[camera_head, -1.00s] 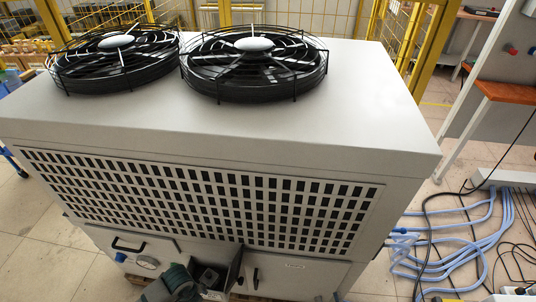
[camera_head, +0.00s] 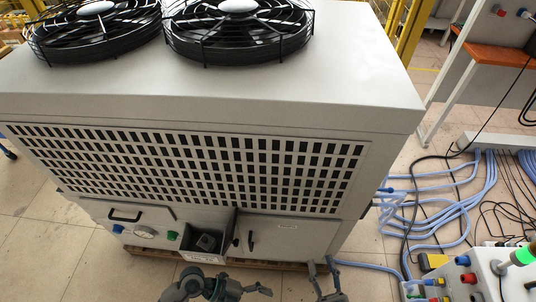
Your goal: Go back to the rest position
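The large grey heater unit (camera_head: 300,95) fills the middle of the head view. Its front has a black grille, a lower panel with a black handle (camera_head: 125,215), a round gauge (camera_head: 144,232), a blue knob (camera_head: 118,228) and a green knob (camera_head: 172,236). An open bin (camera_head: 188,240) juts from its lower front with a dark block (camera_head: 207,242) inside. My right gripper (camera_head: 321,263) is at the bottom, in front of the unit's lower right, its two fingers apart and empty. My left gripper (camera_head: 215,287) is at the bottom edge below the bin, partly cut off; its finger state is unclear.
Two black caged fans (camera_head: 238,35) sit on top of the unit. Blue hoses (camera_head: 440,210) and black cables lie on the floor at the right. A control box (camera_head: 480,280) with coloured knobs and a green light stands bottom right. Tiled floor is free at lower left.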

